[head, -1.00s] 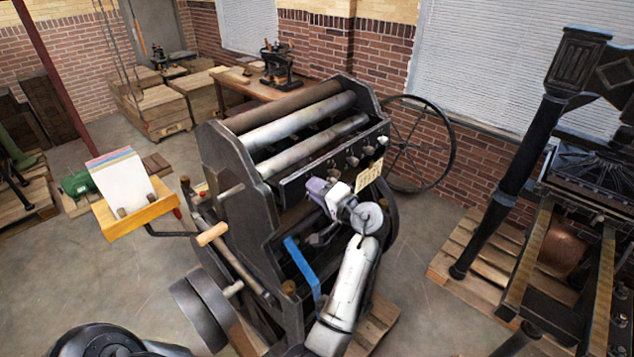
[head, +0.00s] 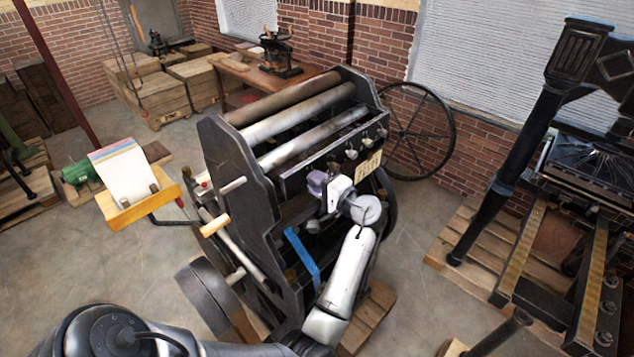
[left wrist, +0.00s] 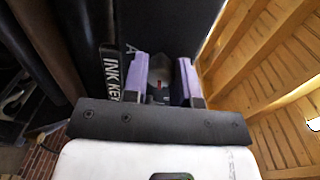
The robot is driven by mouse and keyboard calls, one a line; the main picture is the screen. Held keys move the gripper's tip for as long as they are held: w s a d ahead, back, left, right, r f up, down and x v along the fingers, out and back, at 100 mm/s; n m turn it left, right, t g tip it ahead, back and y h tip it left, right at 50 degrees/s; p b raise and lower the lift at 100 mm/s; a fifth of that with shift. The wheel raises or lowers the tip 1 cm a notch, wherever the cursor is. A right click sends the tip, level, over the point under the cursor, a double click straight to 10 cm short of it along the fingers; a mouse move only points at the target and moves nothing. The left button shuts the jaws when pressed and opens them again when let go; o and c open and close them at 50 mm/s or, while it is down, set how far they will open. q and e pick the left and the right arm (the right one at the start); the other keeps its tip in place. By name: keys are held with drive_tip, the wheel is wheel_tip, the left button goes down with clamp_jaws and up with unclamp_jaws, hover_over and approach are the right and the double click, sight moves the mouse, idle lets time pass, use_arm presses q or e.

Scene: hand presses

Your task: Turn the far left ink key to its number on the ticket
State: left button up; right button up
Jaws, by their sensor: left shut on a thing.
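The press (head: 262,150) stands mid-view with a row of small ink keys along its front bar, such as one (head: 351,155) near the middle. My left gripper (head: 316,184) is at the left end of that row, with its purple fingers against the bar.
A blue strap (head: 302,257) and a wooden-handled crank (head: 215,226) are on the press's near side. A wooden stand with paper sheets (head: 122,178) is at left. A second press (head: 585,190) stands at right.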

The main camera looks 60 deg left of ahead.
use_arm(q)
drive_tip(key=shift+f, duration=0.1)
drive_tip(key=o, duration=0.9)
drive_tip(key=shift+d, duration=0.1)
drive_tip(key=shift+b+v, duration=2.15)
drive_tip(key=shift+v, duration=4.7)
drive_tip(key=shift+w, duration=0.1)
